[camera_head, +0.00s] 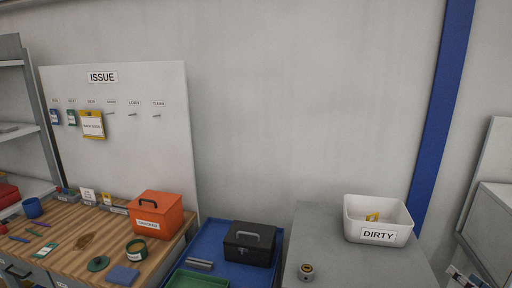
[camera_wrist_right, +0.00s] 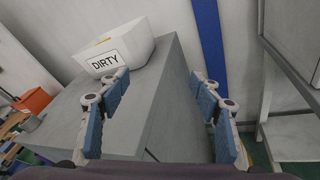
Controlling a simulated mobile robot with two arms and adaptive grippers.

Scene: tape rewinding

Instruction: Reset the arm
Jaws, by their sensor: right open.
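My right gripper (camera_wrist_right: 160,80) is open and empty in the right wrist view, its blue-padded fingers spread wide in front of the grey cabinet (camera_wrist_right: 145,115). In the head view only a small part of it (camera_head: 462,277) shows at the lower right edge, right of the grey cabinet top (camera_head: 345,265). It appears apart from everything. My left gripper does not show in either view.
A white DIRTY bin (camera_head: 372,225) with a yellow item inside stands on the cabinet, near a small round metal part (camera_head: 306,272). A blue tray (camera_head: 205,238) with a black box (camera_head: 250,243) lies left. An orange box (camera_head: 157,213) stands on the wooden bench (camera_head: 65,228).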

